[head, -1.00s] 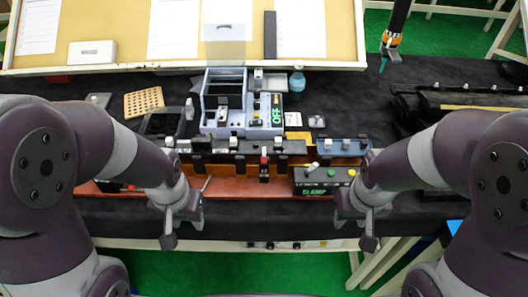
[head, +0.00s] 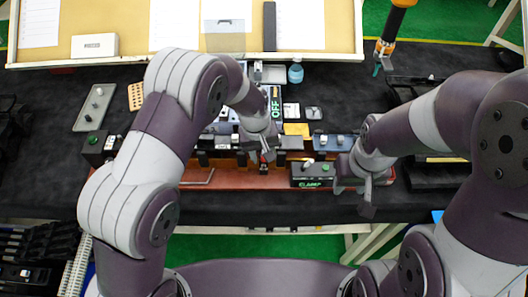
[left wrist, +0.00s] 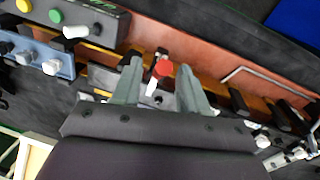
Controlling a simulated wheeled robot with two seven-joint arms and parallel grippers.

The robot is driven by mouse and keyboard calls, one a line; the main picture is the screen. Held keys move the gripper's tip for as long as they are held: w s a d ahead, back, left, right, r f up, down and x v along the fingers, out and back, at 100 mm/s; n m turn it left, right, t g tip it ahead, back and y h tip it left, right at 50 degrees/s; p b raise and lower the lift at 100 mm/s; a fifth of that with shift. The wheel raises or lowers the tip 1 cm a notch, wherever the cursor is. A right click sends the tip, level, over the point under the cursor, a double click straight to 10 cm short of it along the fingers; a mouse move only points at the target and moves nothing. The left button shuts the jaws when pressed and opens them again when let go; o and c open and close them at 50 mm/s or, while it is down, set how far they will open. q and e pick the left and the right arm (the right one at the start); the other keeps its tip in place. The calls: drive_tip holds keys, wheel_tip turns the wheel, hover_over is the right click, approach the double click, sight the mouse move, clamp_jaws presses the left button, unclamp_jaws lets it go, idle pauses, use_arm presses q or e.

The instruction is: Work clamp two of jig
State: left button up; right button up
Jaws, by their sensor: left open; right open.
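The jig is a long reddish-brown base (head: 225,179) with a row of dark clamps along the table's front. One clamp has a red-tipped lever (head: 264,168), which also shows as a red knob on a white stem in the left wrist view (left wrist: 162,69). My left gripper (head: 261,155) is open over this lever. In the left wrist view its two fingers (left wrist: 159,72) stand on either side of the red knob, apart from each other. I cannot tell if they touch it. My right gripper (head: 366,198) is open and empty, in front of the jig's right end.
A black CLAMP box (head: 312,174) with a white lever and green button sits right of the red lever. A blue-grey block (head: 336,142) stands behind it. A grey switch panel (head: 95,105) lies at left. A bent metal rod (left wrist: 265,80) lies on the jig.

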use_arm(q)
drive_tip(key=shift+d+f, duration=0.1)
drive_tip(key=shift+f, duration=0.4)
drive_tip(key=shift+s+f, duration=0.15)
drive_tip(key=shift+f, duration=0.4)
drive_tip(key=shift+c, duration=0.2)
